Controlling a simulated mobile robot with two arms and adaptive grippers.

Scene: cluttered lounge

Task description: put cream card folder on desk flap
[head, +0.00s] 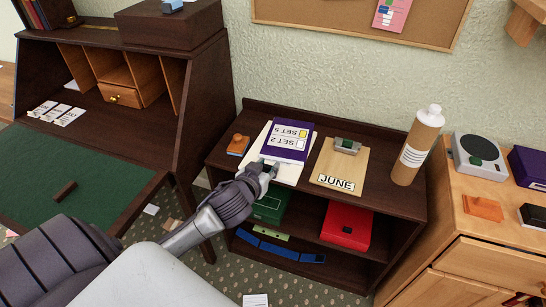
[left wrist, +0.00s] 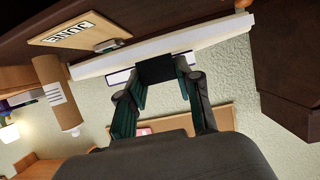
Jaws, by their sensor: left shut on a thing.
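The cream card folder (head: 286,174) lies on top of the low dark bookcase, with a purple booklet marked SET 2 and SET 5 (head: 288,143) resting on it. My left gripper (head: 270,168) is at the folder's near edge and is shut on it. In the left wrist view the folder (left wrist: 215,37) shows as a long pale band across the fingertips (left wrist: 157,72). The desk flap (head: 100,178) is the green-topped surface at the left; a small dark bar (head: 64,191) lies on it. My right gripper is not in view.
A wooden stamp (head: 238,145) is left of the folder; a JUNE clipboard (head: 339,166) is close on its right. A capped brown bottle (head: 417,146) stands farther right. The desk's dark side panel (head: 203,100) rises between bookcase and flap. Most of the flap is clear.

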